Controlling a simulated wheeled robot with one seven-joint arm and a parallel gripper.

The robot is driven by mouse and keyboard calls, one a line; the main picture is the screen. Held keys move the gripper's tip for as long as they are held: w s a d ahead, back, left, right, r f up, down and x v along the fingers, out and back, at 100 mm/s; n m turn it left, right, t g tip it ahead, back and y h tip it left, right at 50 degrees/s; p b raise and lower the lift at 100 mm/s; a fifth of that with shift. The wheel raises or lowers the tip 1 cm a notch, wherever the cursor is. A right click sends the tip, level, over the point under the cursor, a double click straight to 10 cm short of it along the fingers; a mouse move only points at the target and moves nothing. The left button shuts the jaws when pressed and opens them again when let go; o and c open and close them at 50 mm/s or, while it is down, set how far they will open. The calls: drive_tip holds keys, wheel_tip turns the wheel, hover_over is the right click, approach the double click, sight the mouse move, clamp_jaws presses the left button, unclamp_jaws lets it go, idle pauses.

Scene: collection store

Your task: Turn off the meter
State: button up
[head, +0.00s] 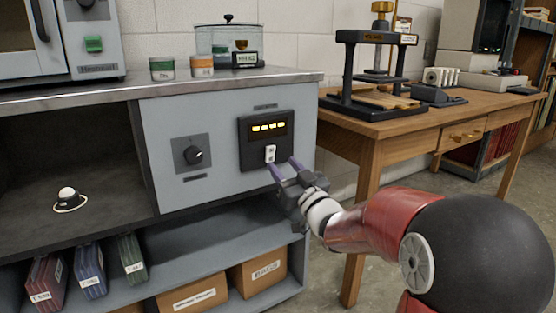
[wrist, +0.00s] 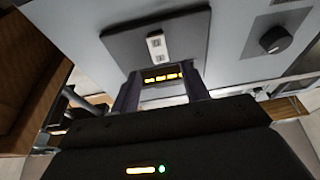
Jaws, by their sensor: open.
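The meter (head: 264,137) is a dark panel on the grey cabinet front, with a lit row of yellow segments and a small white switch (head: 270,153) below them. In the wrist view the meter (wrist: 125,45) appears upside down, with its switch (wrist: 156,45) above the lit display (wrist: 163,77). My gripper (head: 283,168) is open and empty. Its two purple fingers point at the panel's lower part, close to the switch. In the wrist view the fingers frame the lit display. I cannot tell whether a fingertip touches the panel.
A dark knob (head: 193,155) on its own plate sits left of the meter. Jars (head: 161,68) and a glass tank (head: 228,45) stand on the cabinet top. A wooden table (head: 400,125) with a press stands at right.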

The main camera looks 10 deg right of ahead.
drive_tip(key=v, duration=0.3)
drive_tip(key=s+a+m+g+h+p, duration=0.2)
drive_tip(key=s+g+h+p, duration=0.4)
drive_tip(key=s, duration=2.4)
drive_tip(key=m+g+p, duration=0.1)
drive_tip(key=g+p, duration=0.4)
drive_tip(key=g, duration=0.3)
drive_tip(key=shift+s+a+f+m+g+h+p, duration=0.2)
drive_tip(key=shift+f+m+g+h+p, duration=0.1)
